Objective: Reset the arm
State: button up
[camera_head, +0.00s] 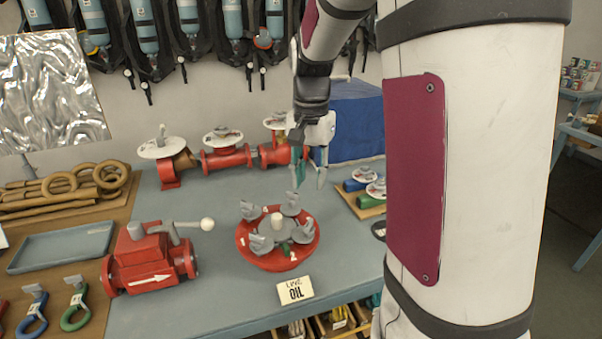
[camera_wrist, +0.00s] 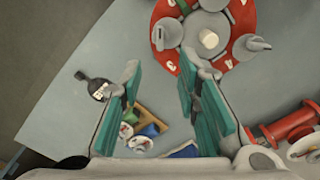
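My gripper (camera_head: 309,174) hangs above the blue-grey table (camera_head: 222,303), fingers pointing down, to the back right of a round red dish (camera_head: 245,249) with grey handled pieces on it. The red dish (camera_wrist: 238,76) lies beyond the right fingertip in that view. My white arm with dark red panels fills the right of the head view and hides part of the table.
A red valve (camera_head: 148,265) with a lever stands at the front left. Red pipe fittings (camera_head: 228,158) stand along the back, and a blue box (camera_head: 354,122) is behind my gripper. A small tray of valves (camera_head: 362,204) lies right.

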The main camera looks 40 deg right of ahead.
jog(key=s+a+r+n+t, duration=0.2)
jog(key=s+a+n, duration=0.3)
jog(key=s+a, duration=0.3)
jog(key=s+a+r+n+t, duration=0.3)
jog(key=s+a+r+n, duration=0.2)
jog(key=s+a, duration=0.3)
jog(key=shift+s+r+n+t, duration=0.2)
jog(key=shift+r+n+t, duration=0.1)
jog(key=shift+n, duration=0.5)
